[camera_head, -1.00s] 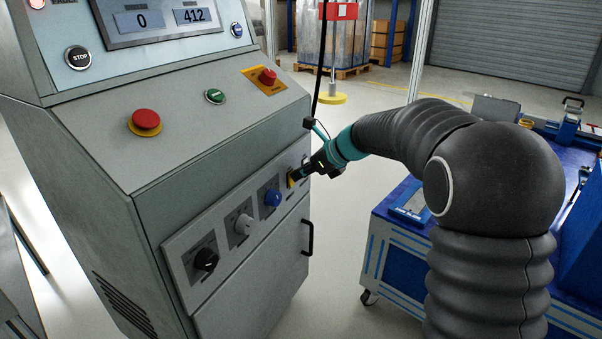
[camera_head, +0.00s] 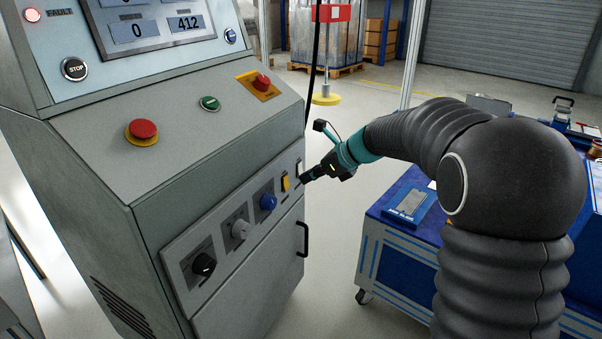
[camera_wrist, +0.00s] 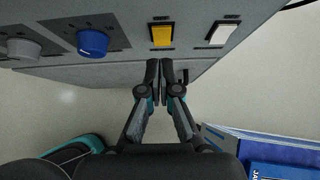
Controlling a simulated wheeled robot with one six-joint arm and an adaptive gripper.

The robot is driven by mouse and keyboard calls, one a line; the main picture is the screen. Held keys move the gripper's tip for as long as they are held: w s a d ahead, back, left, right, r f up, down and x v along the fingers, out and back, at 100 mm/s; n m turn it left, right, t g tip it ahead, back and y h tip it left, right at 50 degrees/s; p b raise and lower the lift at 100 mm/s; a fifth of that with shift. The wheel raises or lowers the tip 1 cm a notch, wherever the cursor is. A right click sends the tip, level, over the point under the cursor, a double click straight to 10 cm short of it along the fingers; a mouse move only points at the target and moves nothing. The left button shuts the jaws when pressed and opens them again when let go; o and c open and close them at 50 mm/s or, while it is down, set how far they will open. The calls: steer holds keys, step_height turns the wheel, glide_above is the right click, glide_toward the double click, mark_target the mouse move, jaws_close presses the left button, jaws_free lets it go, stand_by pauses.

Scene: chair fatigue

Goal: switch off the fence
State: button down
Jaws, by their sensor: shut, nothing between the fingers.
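The cabinet's lower control strip carries a yellow rocker switch (camera_head: 285,183) and a white rocker switch (camera_head: 299,168) at its right end. In the wrist view the yellow switch (camera_wrist: 162,35) is almost straight ahead of the fingertips, and the white switch (camera_wrist: 222,33) is to its right. Their labels are too small to read, so I cannot tell which one is the fence's. My gripper (camera_head: 304,179) is shut and empty, just in front of the strip. In the wrist view a gap shows between my gripper (camera_wrist: 160,66) and the yellow switch.
A blue knob (camera_head: 268,202), a grey knob (camera_head: 241,228) and a black knob (camera_head: 204,264) sit left of the switches. A black handle (camera_head: 303,239) sticks out below. Red buttons are on the sloped top. A blue workbench (camera_head: 398,245) stands right, with open floor between.

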steer(key=a+r+v, duration=0.1)
steer(key=v, duration=0.9)
steer(key=shift+w+r+p, duration=0.2)
steer(key=shift+w+p, duration=0.05)
steer(key=shift+p, duration=0.2)
steer(key=shift+a, duration=0.2)
steer(key=s+d+f+n+g+h, duration=0.1)
steer(key=s+d+f+n+h, duration=0.35)
steer(key=s+f+n, duration=0.55)
steer(key=s+d+r+n+t+h, duration=0.1)
steer(key=s+n, duration=0.5)
steer(key=s, duration=0.6)
steer(key=s+d+r+n+t+h, duration=0.1)
steer(key=s+d+n+h, duration=0.2)
steer(key=s+d+n, duration=0.3)
steer(key=shift+s+r+n, duration=0.4)
steer(key=shift+s+n, duration=0.1)
steer(key=shift+s, duration=2.4)
